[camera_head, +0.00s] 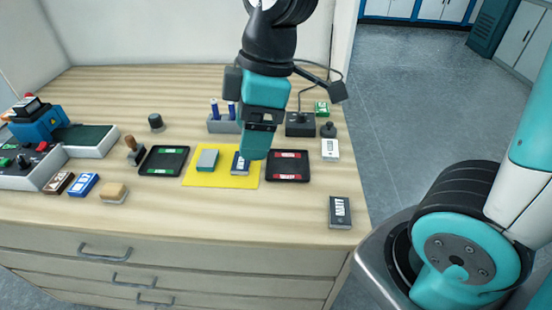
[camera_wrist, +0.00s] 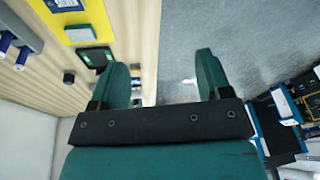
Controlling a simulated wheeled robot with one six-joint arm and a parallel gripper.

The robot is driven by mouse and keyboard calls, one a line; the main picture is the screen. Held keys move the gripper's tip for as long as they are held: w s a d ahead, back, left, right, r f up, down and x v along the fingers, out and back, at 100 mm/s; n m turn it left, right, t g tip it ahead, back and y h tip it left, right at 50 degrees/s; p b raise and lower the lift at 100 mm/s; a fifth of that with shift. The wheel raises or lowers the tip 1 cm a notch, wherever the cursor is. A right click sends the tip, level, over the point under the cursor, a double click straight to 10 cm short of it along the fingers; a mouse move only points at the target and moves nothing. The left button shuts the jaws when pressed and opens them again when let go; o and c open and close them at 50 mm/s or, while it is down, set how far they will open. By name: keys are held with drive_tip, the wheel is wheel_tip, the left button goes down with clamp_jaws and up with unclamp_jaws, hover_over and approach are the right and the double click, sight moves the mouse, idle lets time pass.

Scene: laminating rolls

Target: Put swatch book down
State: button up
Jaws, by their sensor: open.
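My gripper (camera_head: 253,152) points down over the right part of the yellow mat (camera_head: 222,181). It is open, and in the wrist view no object shows between the fingers (camera_wrist: 165,78). A dark flat piece with a white-lettered label (camera_head: 237,165) lies on the mat by the fingertips and is partly hidden by them. A grey-green block (camera_head: 207,160) lies on the mat to its left. A similar dark lettered piece (camera_head: 340,211) lies at the table's front right. I cannot tell for certain which of these is the swatch book.
A green-marked black tray (camera_head: 164,160) and a red-marked one (camera_head: 288,166) flank the mat. A blue-penned holder (camera_head: 222,123), a black joystick box (camera_head: 300,124) and a white card (camera_head: 330,149) stand behind or right. A blue machine (camera_head: 40,122) is at left. The front middle is clear.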

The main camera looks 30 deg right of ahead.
drive_tip(key=s+a+r+m+y, duration=0.1)
drive_tip(key=s+m, duration=0.5)
drive_tip(key=s, duration=0.3)
drive_tip(key=shift+m, duration=0.4)
